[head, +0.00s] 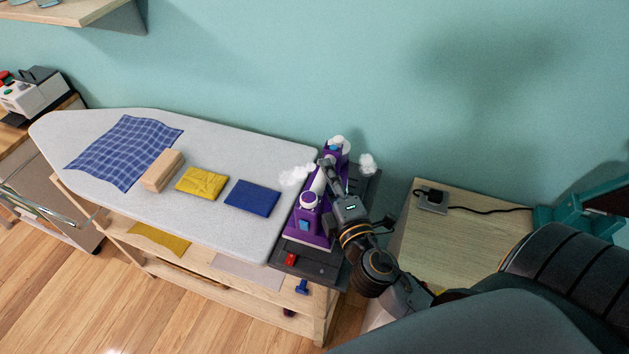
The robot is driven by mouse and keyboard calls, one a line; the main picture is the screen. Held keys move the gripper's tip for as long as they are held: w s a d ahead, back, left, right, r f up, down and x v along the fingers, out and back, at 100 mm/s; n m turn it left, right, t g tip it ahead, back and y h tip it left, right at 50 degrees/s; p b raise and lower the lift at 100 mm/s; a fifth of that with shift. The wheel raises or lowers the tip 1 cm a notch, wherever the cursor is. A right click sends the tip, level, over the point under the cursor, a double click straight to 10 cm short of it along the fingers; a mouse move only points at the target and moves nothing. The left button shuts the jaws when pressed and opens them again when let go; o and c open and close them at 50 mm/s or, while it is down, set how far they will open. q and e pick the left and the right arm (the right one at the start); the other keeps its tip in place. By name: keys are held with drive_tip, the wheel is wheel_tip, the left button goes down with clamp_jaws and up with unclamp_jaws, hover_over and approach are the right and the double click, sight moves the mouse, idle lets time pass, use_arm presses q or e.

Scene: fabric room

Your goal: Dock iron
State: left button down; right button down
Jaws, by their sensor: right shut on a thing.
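A purple and white iron (304,222) is at the right end of the ironing board (220,142), over a dark dock (318,268) with a red switch. White steam puffs show on both sides of the iron. My right gripper (328,178) is shut on the iron's white handle, reaching in from the lower right. The iron appears to rest on the dock, but I cannot tell whether it is fully seated. My left gripper is not in view.
A blue checked cloth (125,150), a wooden block (162,170), a folded yellow cloth (202,183) and a folded blue cloth (252,198) lie on the board. A wooden side table (460,240) with a socket (431,201) and black cord stands right. A wall shelf (75,14) overhangs the upper left.

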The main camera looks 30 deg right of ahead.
drive_tip(key=shift+w+d+f+b, duration=0.2)
drive_tip(key=shift+d+f+b, duration=0.1)
drive_tip(key=shift+d+f, duration=0.35)
drive_tip(key=shift+d, duration=0.05)
drive_tip(key=f+b, duration=0.3)
drive_tip(key=shift+w+d+f, duration=0.1)
drive_tip(key=shift+d+f, duration=0.1)
drive_tip(key=shift+f+b, duration=0.15)
drive_tip(key=shift+b, duration=0.15)
drive_tip(key=c, duration=1.1)
unclamp_jaws()
drive_tip(key=shift+f, duration=0.15)
